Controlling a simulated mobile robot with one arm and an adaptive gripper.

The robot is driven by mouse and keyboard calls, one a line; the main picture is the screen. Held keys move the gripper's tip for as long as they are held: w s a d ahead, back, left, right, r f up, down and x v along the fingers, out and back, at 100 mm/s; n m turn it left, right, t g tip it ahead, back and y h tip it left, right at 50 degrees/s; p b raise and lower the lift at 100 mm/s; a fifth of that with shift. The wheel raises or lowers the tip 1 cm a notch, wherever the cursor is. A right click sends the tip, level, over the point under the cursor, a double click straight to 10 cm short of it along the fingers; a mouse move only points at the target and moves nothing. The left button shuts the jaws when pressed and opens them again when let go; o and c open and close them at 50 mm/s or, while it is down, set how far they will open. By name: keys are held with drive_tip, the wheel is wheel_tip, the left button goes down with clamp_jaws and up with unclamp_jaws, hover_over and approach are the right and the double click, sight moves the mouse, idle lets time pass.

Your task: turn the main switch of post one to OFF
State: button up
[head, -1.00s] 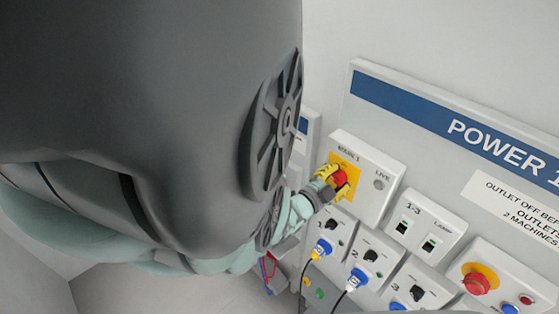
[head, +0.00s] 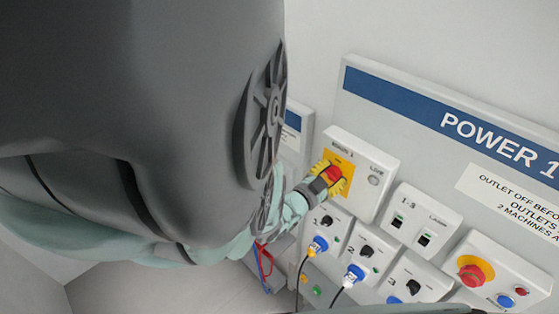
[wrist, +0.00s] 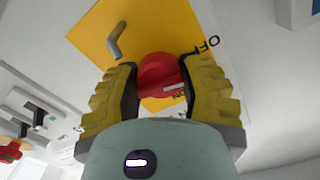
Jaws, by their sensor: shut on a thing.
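The main switch is a red knob (head: 334,173) on a yellow plate, on a white box (head: 377,163) at the upper left of the POWER 1 panel. My gripper (wrist: 160,82) has its two yellow ribbed fingers on either side of the red knob (wrist: 158,68) and is shut on it. In the wrist view, the word OFF (wrist: 207,46) is at the plate's right edge. A white mark on the knob points right, close to a second label, partly hidden by a finger. A grey bent piece (wrist: 118,41) stands on the plate. In the head view my gripper (head: 329,179) partly covers the plate.
A round LIVE lamp (head: 373,180) is right of the knob. Below are outlet boxes with black knobs and blue plugs (head: 318,246), a double switch box (head: 423,222) and a red emergency button (head: 472,275). Cables hang at the bottom.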

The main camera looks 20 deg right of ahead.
drive_tip(key=shift+n+b, duration=0.35)
drive_tip(key=shift+n, duration=0.85)
drive_tip(key=o, duration=1.2)
drive_tip(key=shift+a, duration=0.15)
drive_tip(key=shift+a+f, duration=0.1)
drive_tip(key=shift+a, duration=0.1)
drive_tip(key=v, duration=0.6)
drive_tip(key=shift+s+a, duration=0.15)
drive_tip(key=shift+s, duration=0.25)
